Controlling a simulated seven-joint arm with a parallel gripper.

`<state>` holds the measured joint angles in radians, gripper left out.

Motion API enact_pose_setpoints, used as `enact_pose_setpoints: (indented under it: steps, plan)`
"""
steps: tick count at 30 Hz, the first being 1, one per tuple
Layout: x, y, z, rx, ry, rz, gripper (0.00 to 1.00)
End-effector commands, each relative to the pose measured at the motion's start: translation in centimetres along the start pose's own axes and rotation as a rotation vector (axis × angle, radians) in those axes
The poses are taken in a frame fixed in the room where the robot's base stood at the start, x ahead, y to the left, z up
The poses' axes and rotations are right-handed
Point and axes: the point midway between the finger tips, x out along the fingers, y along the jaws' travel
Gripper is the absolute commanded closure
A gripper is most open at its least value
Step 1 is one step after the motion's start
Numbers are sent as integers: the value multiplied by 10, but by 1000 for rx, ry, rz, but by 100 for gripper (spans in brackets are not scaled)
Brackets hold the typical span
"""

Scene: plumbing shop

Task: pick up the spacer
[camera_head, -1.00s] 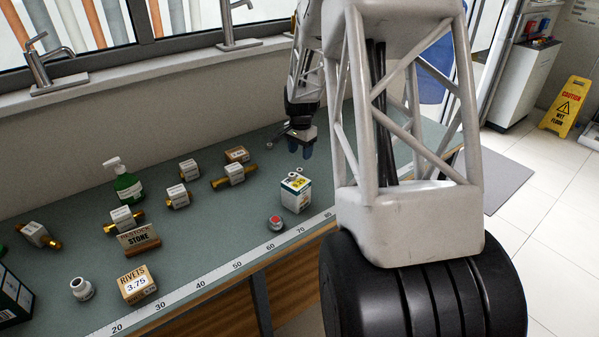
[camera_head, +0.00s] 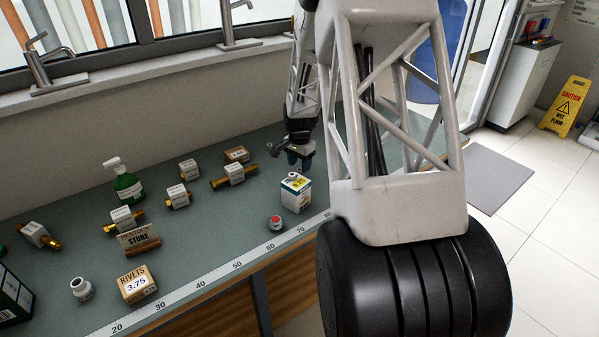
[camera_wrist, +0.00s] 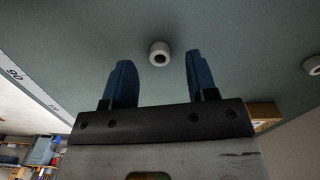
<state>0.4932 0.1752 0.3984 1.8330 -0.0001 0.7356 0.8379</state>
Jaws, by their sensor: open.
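A small white ring with a dark hole, which looks like the spacer (camera_wrist: 160,53), lies on the green-grey counter in the wrist view. My gripper (camera_wrist: 158,65) is open, with its two blue fingers on either side of the ring in the picture. No contact shows, and the height above the counter is hard to judge. In the head view my gripper (camera_head: 300,163) is over the far right of the counter, just behind a white box (camera_head: 296,194). The ring is not clearly visible there.
A second pale ring (camera_wrist: 313,66) sits at the right edge of the wrist view. A red-topped part (camera_head: 276,223) stands near the ruler edge. Brass valves, a green bottle (camera_head: 127,184) and a rivets box (camera_head: 137,285) stand to the left.

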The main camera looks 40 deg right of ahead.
Motion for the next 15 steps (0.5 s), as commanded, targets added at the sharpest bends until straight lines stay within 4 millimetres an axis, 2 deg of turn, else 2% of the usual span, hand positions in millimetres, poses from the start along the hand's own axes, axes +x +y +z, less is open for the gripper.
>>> enact_pose_setpoints:
  steps: [6,15]
  plan:
    - [18,0,0,0,0,0,47]
    - [20,0,0,0,0,0,47]
